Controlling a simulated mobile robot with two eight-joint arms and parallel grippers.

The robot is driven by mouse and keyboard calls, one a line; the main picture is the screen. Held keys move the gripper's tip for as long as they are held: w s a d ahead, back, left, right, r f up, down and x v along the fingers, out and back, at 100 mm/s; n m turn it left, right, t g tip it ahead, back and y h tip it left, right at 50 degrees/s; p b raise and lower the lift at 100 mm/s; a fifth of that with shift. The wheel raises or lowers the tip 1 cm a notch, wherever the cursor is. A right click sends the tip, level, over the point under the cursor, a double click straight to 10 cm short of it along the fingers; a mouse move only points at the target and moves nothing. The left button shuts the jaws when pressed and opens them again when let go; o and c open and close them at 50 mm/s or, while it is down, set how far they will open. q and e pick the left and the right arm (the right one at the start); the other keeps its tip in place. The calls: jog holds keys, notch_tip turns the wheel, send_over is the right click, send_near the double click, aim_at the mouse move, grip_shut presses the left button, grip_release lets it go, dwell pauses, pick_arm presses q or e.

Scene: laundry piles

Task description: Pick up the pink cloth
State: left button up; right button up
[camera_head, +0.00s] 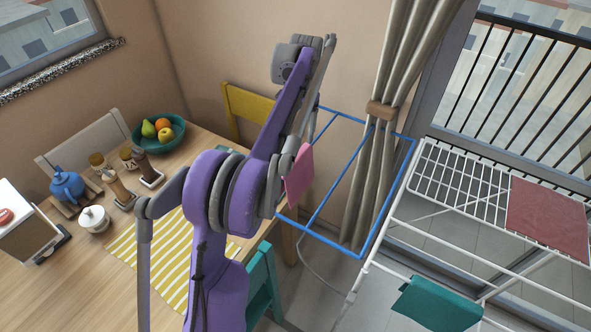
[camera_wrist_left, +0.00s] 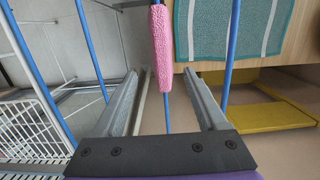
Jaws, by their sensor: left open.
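The pink cloth (camera_head: 299,172) hangs over a blue rail of the drying rack (camera_head: 347,244), partly hidden behind my purple left arm in the head view. In the left wrist view the pink cloth (camera_wrist_left: 161,45) shows as a narrow folded strip along its rail. My left gripper (camera_wrist_left: 162,76) is open, with one finger on each side of the line of the cloth and rail. The cloth lies between and beyond the fingertips, and I cannot tell whether they touch it. In the head view the left fingers are hidden. My right gripper is not in view.
A white drying rack (camera_head: 432,243) with a red cloth (camera_head: 548,217) and a teal cloth (camera_head: 436,304) stands at right. A wooden table (camera_head: 75,262) holds a fruit bowl (camera_head: 158,134) and jars. A yellow chair (camera_head: 247,108) and curtain (camera_head: 391,90) stand nearby.

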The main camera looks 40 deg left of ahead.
aim_at(296, 158)
pick_arm(q)
jog(key=shift+a+f, duration=0.2)
jog(key=shift+a, duration=0.05)
jog(key=f, duration=0.4)
jog(key=shift+s+f+b, duration=0.3)
jog(key=shift+f, duration=0.1)
jog(key=f, duration=0.5)
jog(key=shift+s+d+f, duration=0.15)
jog(key=shift+s+f, duration=0.15)
jog(key=shift+s, duration=0.1)
grip_shut()
dwell(0.5)
